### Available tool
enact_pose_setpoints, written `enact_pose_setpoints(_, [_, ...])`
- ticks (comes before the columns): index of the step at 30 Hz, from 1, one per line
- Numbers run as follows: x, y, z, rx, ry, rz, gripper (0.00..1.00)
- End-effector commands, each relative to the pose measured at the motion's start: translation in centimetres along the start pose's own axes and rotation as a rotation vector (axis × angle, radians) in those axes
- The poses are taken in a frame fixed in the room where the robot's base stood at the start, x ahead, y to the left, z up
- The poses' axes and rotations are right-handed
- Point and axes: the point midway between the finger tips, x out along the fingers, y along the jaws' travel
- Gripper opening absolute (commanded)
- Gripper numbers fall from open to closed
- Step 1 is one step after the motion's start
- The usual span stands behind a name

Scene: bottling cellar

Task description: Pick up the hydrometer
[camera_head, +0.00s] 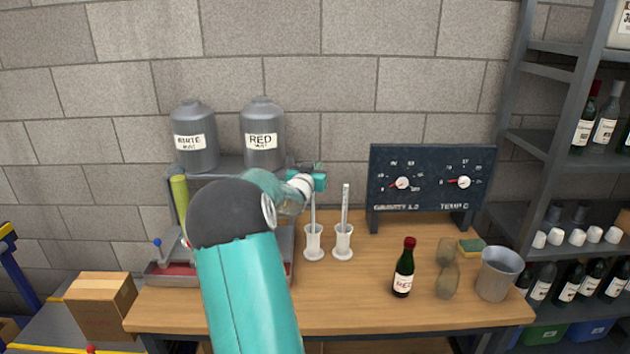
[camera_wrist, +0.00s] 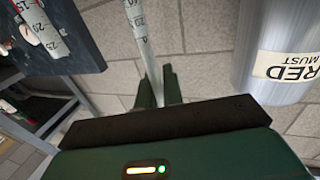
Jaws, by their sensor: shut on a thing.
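A thin pale hydrometer (camera_head: 313,208) runs from my gripper down to the mouth of the left white jar (camera_head: 314,243). In the wrist view the hydrometer (camera_wrist: 142,45), with a printed scale, passes between the green fingers. My gripper (camera_head: 314,181) is shut on its upper part; it also shows in the wrist view (camera_wrist: 158,88). The lower end is hidden in the jar. A second scaled stem (camera_head: 345,203) stands upright in the right white jar (camera_head: 343,242), apart from my gripper; a scaled stem also shows at the wrist view's upper left (camera_wrist: 45,28).
The gauge board (camera_head: 432,178) stands close on the right. Grey WHITE (camera_head: 194,138) and RED (camera_head: 263,135) must tanks stand behind on the left. A wine bottle (camera_head: 404,268), blurry glasses (camera_head: 446,280) and a grey bucket (camera_head: 497,275) stand on the right. Bare wood lies before the jars.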

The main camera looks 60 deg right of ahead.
Motion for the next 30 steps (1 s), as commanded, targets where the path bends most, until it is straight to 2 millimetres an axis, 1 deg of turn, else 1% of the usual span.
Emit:
enact_pose_setpoints(1, [0.0,-0.1,-1.2,0.004,0.004,-0.001,0.0])
enact_pose_setpoints(5, [0.0,-0.1,-3.9,0.003,0.004,-0.001,0.0])
enact_pose_setpoints(12, [-0.1,-0.1,-9.1,0.003,0.004,-0.001,0.0])
enact_pose_setpoints(15, [-0.1,-0.1,-11.1,0.002,0.003,-0.002,0.0])
enact_pose_setpoints(18, [0.0,0.0,-12.5,0.001,0.002,0.0,0.0])
enact_pose_setpoints(21, [0.0,0.0,-13.4,0.0,0.001,0.0,0.0])
enact_pose_setpoints(24, [0.0,-0.1,-13.9,0.001,0.0,-0.001,0.0])
enact_pose_setpoints(30, [0.0,0.0,-13.9,0.0,0.0,-0.001,0.0])
